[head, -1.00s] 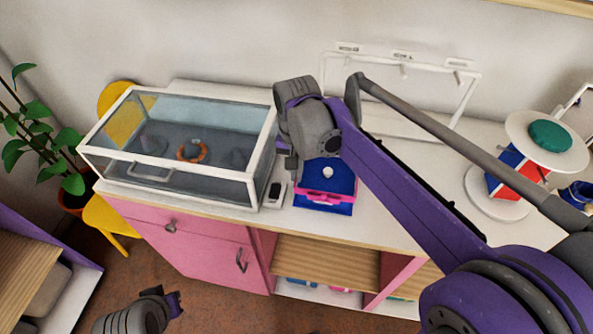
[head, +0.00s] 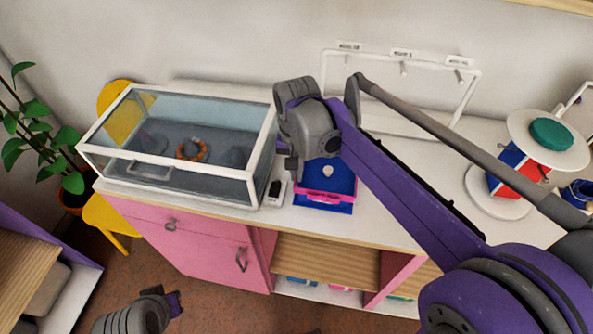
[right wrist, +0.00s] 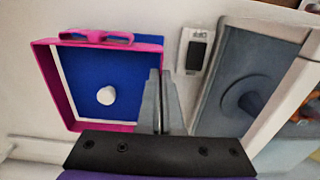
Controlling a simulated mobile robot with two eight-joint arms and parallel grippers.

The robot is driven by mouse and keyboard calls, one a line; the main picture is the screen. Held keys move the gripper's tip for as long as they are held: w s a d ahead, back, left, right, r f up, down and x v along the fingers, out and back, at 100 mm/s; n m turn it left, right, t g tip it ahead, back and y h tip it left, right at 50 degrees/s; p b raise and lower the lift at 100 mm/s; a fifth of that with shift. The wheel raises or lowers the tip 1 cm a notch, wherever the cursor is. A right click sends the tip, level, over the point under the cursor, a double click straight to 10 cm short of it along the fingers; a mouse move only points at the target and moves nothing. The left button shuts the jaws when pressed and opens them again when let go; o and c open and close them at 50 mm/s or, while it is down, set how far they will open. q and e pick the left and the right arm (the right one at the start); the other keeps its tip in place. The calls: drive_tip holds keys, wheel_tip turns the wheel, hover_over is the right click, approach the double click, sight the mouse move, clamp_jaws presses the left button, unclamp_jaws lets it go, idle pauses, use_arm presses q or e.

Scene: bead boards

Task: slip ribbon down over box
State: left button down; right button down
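The blue box (head: 340,178) sits on the white counter; its top with a pale round knob shows in the right wrist view (right wrist: 88,70). The pink ribbon (head: 322,197) is a stiff square loop with a bow. In the right wrist view the ribbon (right wrist: 58,100) frames most of the box top, with a pale gap at its left and blue reaching past its bow side. I cannot tell its exact height. My right gripper (right wrist: 164,78) appears shut on the ribbon's right side, which the fingers hide. My left gripper (head: 175,303) is low over the floor, its fingers unclear.
A glass case (head: 205,187) with a beaded bracelet (head: 203,151) stands close left of the box. A small dark-screened device (head: 275,192) lies between them. A white frame with hooks (head: 470,98) stands behind. A round stand with a green disc (head: 551,134) is at right.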

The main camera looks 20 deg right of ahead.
idle(0.3)
drive_tip(key=c, duration=0.6)
unclamp_jaws()
use_arm(q)
drive_tip(key=shift+r, duration=0.1)
use_arm(e)
drive_tip(key=shift+r, duration=0.1)
drive_tip(key=shift+r+p, duration=2.3)
drive_tip(key=shift+r, duration=1.7)
use_arm(q)
wheel_tip(320, 180, up, 6)
drive_tip(key=w, duration=0.2)
drive_tip(key=shift+w+t, duration=0.2)
drive_tip(key=shift+t, duration=0.1)
drive_tip(key=shift+s, duration=0.1)
use_arm(e)
drive_tip(key=shift+s+f, duration=0.1)
drive_tip(key=shift+s, duration=0.05)
drive_tip(key=s+d+f+n+t, duration=0.1)
drive_tip(key=s+f+n+t, duration=0.4)
drive_tip(key=s+f, duration=0.4)
drive_tip(key=s+n, duration=0.1)
drive_tip(key=s, duration=0.4)
drive_tip(key=shift+d+t, duration=0.2)
drive_tip(key=shift+t, duration=0.2)
